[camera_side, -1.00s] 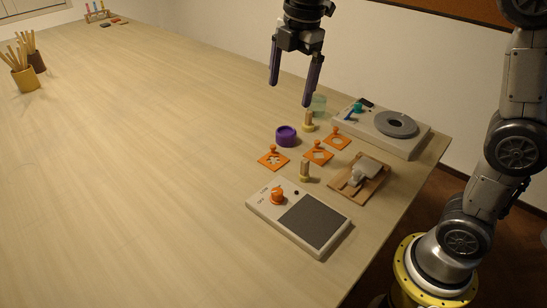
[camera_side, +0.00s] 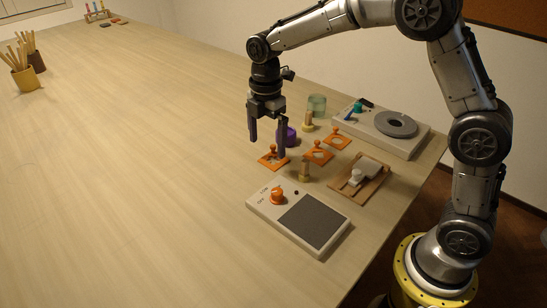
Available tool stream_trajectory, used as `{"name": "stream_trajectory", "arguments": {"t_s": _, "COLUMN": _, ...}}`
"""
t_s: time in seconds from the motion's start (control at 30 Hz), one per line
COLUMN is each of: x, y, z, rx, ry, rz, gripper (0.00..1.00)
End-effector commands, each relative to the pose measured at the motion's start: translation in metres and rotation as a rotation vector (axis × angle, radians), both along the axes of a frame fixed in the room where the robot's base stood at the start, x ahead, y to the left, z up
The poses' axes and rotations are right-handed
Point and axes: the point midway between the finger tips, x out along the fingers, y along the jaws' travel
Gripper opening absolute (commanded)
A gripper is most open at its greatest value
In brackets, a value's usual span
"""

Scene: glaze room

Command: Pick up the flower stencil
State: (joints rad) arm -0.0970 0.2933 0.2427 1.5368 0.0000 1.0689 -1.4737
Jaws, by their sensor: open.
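Three small orange stencils with upright knobs lie on the table. The left stencil (camera_side: 264,160) has a lobed cutout that looks most like a flower, though it is small. The middle stencil (camera_side: 325,156) and the right stencil (camera_side: 341,143) have rounder cutouts. My gripper (camera_side: 267,144) points down with its jaws open and empty. It is above the left stencil, with its fingers to either side of the knob in this view. I cannot tell the exact height of the fingertips over the plate.
A purple round container (camera_side: 291,137) stands close behind the right finger.

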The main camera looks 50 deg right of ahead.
Motion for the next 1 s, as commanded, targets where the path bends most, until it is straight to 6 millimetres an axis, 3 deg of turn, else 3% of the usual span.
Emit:
{"name": "stream_trajectory", "arguments": {"t_s": 0.4, "x": 0.002, "y": 0.001, "z": -0.049, "rx": 0.000, "ry": 0.002, "rz": 0.000, "gripper": 1.00}}
{"name": "stream_trajectory", "arguments": {"t_s": 0.7, "x": 0.002, "y": 0.001, "z": -0.053, "rx": 0.000, "ry": 0.000, "rz": 0.000, "gripper": 1.00}}
{"name": "stream_trajectory", "arguments": {"t_s": 1.0, "x": 0.002, "y": 0.001, "z": -0.053, "rx": 0.000, "ry": 0.000, "rz": 0.000, "gripper": 0.48}}
